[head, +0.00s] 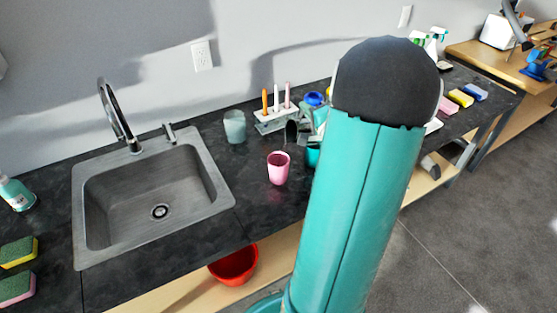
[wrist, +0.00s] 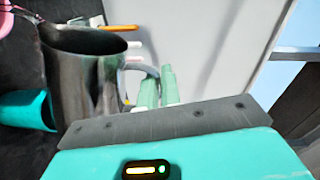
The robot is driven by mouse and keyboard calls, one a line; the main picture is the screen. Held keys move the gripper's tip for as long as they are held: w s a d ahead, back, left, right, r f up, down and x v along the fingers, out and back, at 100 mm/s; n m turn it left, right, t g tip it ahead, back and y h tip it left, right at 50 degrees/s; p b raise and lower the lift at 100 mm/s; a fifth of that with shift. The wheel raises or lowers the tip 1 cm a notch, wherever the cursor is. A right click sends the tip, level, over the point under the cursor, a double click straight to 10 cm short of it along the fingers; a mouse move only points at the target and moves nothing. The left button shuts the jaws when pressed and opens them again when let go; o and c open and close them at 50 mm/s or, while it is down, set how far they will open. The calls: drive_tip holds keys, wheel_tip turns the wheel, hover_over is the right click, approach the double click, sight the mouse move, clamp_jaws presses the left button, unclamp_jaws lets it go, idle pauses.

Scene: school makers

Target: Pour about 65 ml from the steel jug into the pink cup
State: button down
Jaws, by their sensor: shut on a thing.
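The steel jug (wrist: 80,85) fills the left of the wrist view, and its dark mouth (head: 291,132) shows in the head view beside my arm. My gripper (wrist: 157,88) is shut on the jug's handle. The pink cup (head: 279,168) stands upright on the dark counter, below and slightly left of the jug's mouth. A pink edge of it (wrist: 5,22) shows at the wrist view's top left corner. I see no clear stream, and the cup's liquid level cannot be told.
A grey-green cup (head: 235,126) stands left of the pink cup, near the sink (head: 100,220). A teal cup (wrist: 25,108) is close to the jug. My arm hides much of the counter's right part.

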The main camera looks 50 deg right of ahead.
drive_tip(key=shift+w+a+f+n, duration=0.1)
drive_tip(key=shift+w+a+n, duration=0.05)
drive_tip(key=shift+a+n, duration=0.2)
idle(0.7)
drive_tip(key=shift+d, duration=0.25)
drive_tip(key=m, duration=0.1)
drive_tip(key=d+m, duration=0.1)
drive_tip(key=s+d+m, duration=0.1)
drive_tip(key=shift+d+r, duration=0.15)
drive_tip(key=shift+r, duration=0.2)
drive_tip(key=shift+s+d+f+m, duration=0.15)
drive_tip(key=shift+d+m, duration=0.2)
drive_tip(key=shift+m, duration=0.2)
drive_tip(key=shift+s+d+f+m, duration=0.15)
drive_tip(key=shift+d+f+m, duration=0.1)
drive_tip(key=shift+f+m, duration=0.35)
drive_tip(key=shift+d+r+m, duration=0.15)
drive_tip(key=shift+m, duration=0.15)
drive_tip(key=shift+s+d, duration=0.1)
drive_tip(key=shift+d, duration=0.05)
